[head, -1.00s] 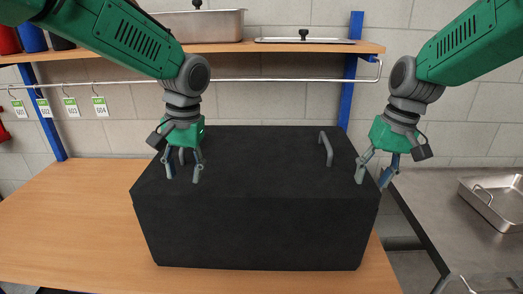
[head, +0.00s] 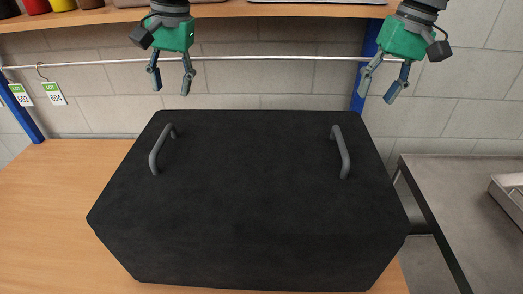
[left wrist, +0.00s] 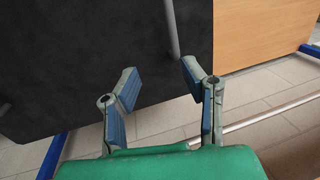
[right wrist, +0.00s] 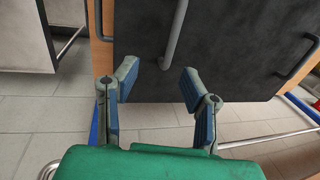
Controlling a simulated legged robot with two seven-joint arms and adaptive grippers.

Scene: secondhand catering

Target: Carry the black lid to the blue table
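The black lid (head: 250,190) is a wide dark slab on the wooden table, with a grey handle near its left end (head: 161,149) and another near its right end (head: 341,151). In the head view my left gripper (head: 173,89) appears above the left handle, apart from it, open and empty. My right gripper (head: 377,96) appears above and right of the right handle, also open and empty. The left wrist view shows a handle (left wrist: 172,30) beyond the open fingers. The right wrist view shows a handle (right wrist: 175,35) beyond those fingers. No blue table is in view.
The wooden table (head: 45,200) has free room left of the lid. A steel table (head: 465,200) with a metal tray (head: 510,195) stands at the right. A shelf (head: 270,10) and a rail (head: 260,58) run along the wall behind, between blue posts.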

